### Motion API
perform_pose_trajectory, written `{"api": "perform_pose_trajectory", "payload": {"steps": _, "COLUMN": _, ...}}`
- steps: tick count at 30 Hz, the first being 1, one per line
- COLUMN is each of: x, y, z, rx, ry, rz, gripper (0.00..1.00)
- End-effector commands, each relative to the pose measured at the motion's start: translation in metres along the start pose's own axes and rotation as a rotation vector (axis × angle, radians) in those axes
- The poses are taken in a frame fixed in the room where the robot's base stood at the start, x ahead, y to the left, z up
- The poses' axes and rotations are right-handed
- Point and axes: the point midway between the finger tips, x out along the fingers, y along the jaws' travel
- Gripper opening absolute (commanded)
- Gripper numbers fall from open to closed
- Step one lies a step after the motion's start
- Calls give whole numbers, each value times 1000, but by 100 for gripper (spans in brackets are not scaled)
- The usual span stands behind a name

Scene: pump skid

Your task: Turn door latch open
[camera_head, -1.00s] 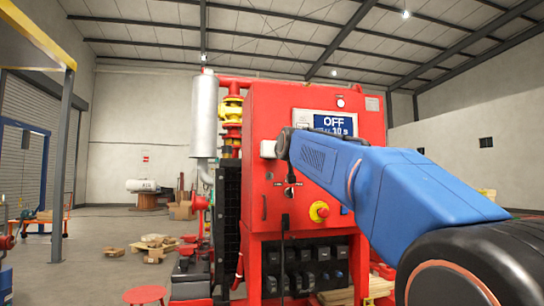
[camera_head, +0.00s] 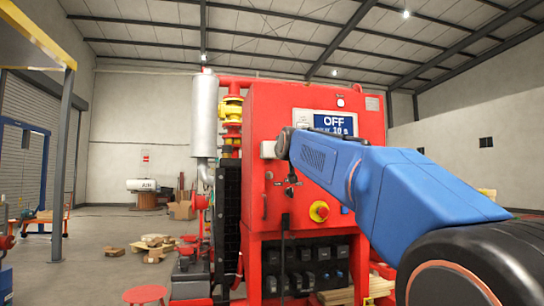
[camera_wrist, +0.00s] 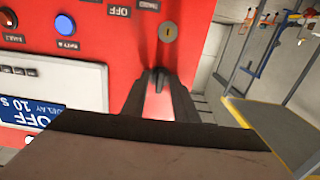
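The door of the red cabinet (camera_head: 258,103) is shut. In the wrist view, the cabinet face (camera_wrist: 186,12) appears turned over, with a round brass keyhole lock (camera_wrist: 168,32) near its edge. My gripper (camera_wrist: 160,78) has its two dark fingers close to that edge, pointing at the cabinet. A gap shows between them, with a small grey piece near the tips that may be the latch; I cannot tell whether they touch it. The lock sits just beyond the fingertips, outside them. In the head view, my blue arm reaches across the cabinet front and hides part of it.
An OFF display (camera_head: 333,124) sits high on the cabinet, and a red-and-yellow emergency stop (camera_head: 319,211) lower down. Black breakers (camera_head: 300,268) line the bottom. A silver cylinder (camera_head: 204,115) and yellow-red piping (camera_head: 231,112) stand left. Open floor (camera_head: 100,235) lies further left.

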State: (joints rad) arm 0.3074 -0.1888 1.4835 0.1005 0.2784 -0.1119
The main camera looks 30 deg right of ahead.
Motion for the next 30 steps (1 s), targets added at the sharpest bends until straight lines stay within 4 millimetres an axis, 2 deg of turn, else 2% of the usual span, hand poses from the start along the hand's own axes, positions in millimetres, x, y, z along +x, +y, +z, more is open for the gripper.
{"api": "perform_pose_trajectory", "payload": {"steps": 7, "x": -26, "y": 0, "z": -1, "rx": 1, "ry": 2, "rz": 0, "gripper": 27}}
{"api": "perform_pose_trajectory", "payload": {"steps": 24, "x": -127, "y": 0, "z": -1, "rx": -1, "ry": 2, "rz": 1, "gripper": 27}}
{"api": "perform_pose_trajectory", "payload": {"steps": 30, "x": -156, "y": 0, "z": 0, "rx": 0, "ry": 0, "rz": 0, "gripper": 27}}
